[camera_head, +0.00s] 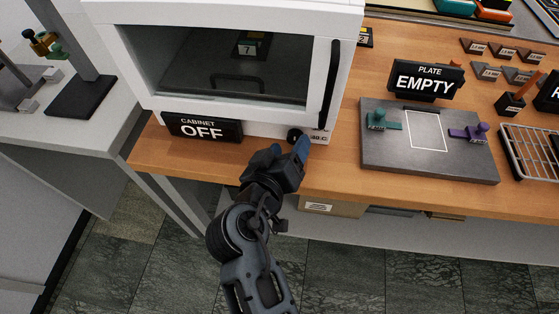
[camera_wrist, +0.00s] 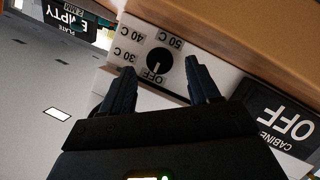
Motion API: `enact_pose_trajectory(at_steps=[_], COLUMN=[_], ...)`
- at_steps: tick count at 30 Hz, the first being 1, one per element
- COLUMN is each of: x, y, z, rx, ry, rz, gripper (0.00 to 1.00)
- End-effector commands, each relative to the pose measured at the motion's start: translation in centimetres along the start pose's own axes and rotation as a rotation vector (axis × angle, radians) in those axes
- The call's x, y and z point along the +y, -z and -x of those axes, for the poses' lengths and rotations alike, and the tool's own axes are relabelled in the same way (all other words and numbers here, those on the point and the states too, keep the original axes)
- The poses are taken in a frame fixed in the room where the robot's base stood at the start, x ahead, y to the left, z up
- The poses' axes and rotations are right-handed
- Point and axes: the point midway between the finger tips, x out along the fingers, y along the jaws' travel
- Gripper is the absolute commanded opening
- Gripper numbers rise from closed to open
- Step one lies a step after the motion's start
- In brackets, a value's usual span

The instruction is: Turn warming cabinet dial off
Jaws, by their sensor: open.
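The white warming cabinet (camera_head: 130,60) stands on the wooden bench with its glass door shut. Its black dial (camera_head: 294,135) is on the lower front panel. In the wrist view the dial (camera_wrist: 158,61) shows upside down among the marks OFF, 30 C, 40 C and 50 C. Its short white pointer line appears to point at OFF. A black sign (camera_head: 201,127) reads "CABINET OFF". My gripper (camera_head: 290,147) is open in front of the dial. In the wrist view its fingers (camera_wrist: 160,75) stand to either side of the dial, with visible gaps and no clear contact.
The sign (camera_wrist: 278,120) is close beside one finger in the wrist view. Right of the cabinet lie a grey plate (camera_head: 430,165) with colored clamps, an "EMPTY" sign (camera_head: 425,80) and a wire rack (camera_head: 530,150). The floor before the bench is clear.

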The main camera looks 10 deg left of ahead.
Motion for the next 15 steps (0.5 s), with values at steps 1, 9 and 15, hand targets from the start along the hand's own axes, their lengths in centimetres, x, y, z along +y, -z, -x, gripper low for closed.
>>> enact_pose_trajectory(at_steps=[1,9,15], x=[-0.3,-0.2,-0.1], y=[0.0,0.0,-0.1], z=[0.7,3.5,4.5], rx=[0.003,0.002,-0.001], ry=[0.004,0.003,0.001], rz=[0.000,-0.001,0.001], gripper=[0.61,0.61,0.61])
